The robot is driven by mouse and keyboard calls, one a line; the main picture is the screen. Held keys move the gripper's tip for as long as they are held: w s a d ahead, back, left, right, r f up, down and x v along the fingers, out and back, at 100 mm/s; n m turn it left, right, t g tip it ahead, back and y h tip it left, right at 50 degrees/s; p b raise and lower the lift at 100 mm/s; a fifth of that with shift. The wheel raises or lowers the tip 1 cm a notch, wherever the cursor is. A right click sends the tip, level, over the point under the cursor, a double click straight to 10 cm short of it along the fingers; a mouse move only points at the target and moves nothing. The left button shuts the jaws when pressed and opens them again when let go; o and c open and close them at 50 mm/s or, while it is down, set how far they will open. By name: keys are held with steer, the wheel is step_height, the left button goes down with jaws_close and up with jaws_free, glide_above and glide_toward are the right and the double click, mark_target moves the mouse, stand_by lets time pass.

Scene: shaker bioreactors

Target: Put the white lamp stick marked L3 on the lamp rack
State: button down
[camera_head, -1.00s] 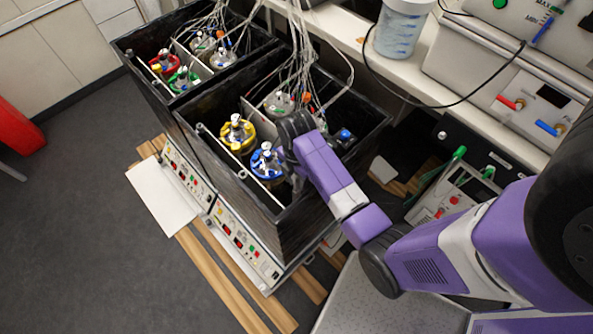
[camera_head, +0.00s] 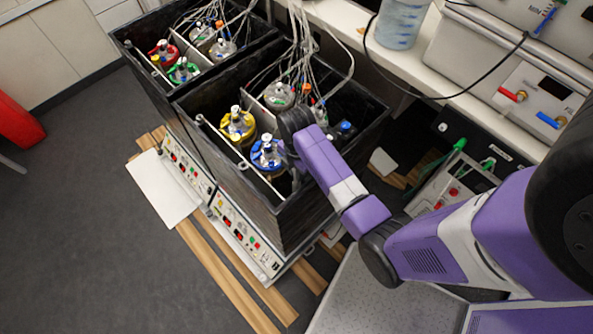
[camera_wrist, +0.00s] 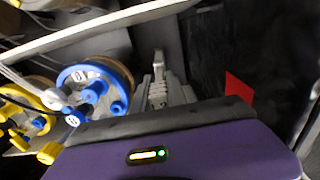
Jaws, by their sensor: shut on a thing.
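My gripper (camera_wrist: 160,92) reaches down into the near black box, beside the blue-capped vessel (camera_head: 267,154), which also shows in the wrist view (camera_wrist: 92,92). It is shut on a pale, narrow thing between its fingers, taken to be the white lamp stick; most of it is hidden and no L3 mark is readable. In the head view my wrist hides the fingertips. A long white bar (camera_wrist: 110,22) crosses the top of the wrist view, and a white bar (camera_head: 228,143) runs inside the near box; I cannot tell whether either is the lamp rack.
The yellow-capped vessel (camera_head: 238,123) stands left of the blue one. The black box (camera_head: 285,225) has high walls around my gripper. Tubes and cables (camera_head: 303,45) hang over the box's back. A red patch (camera_wrist: 238,87) shows right of my fingers. A second box (camera_head: 140,62) stands behind left.

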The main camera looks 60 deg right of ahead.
steer(key=shift+r+p, duration=1.75)
steer(key=shift+p, duration=0.5)
steer(key=shift+r, duration=0.65)
steer(key=shift+r, duration=1.45)
